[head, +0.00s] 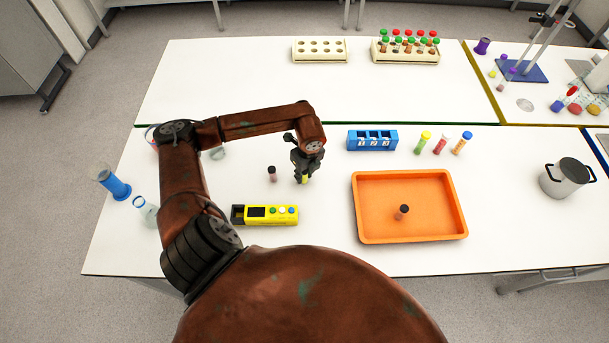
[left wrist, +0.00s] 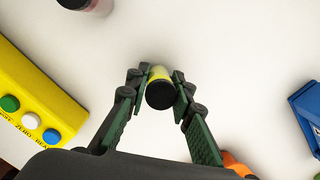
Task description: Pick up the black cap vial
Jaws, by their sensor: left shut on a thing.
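A vial with a black cap and yellow contents (left wrist: 160,88) is between the fingers of my left gripper (left wrist: 161,86) in the left wrist view, with a finger on each side. In the head view my left gripper (head: 303,176) points down over the white table, and a bit of yellow shows at its fingertips. A second dark-capped vial (head: 272,174) with reddish contents stands just left of the gripper. A third dark-capped vial (head: 402,211) is in the orange tray (head: 365,232). My right gripper is not in view.
A yellow device with buttons (head: 264,215) lies in front of the gripper. A blue numbered rack (head: 372,140) and several colored-cap tubes (head: 441,144) are to the right. Cream racks (head: 320,50) stand at the back. A pot (head: 566,178) is far right.

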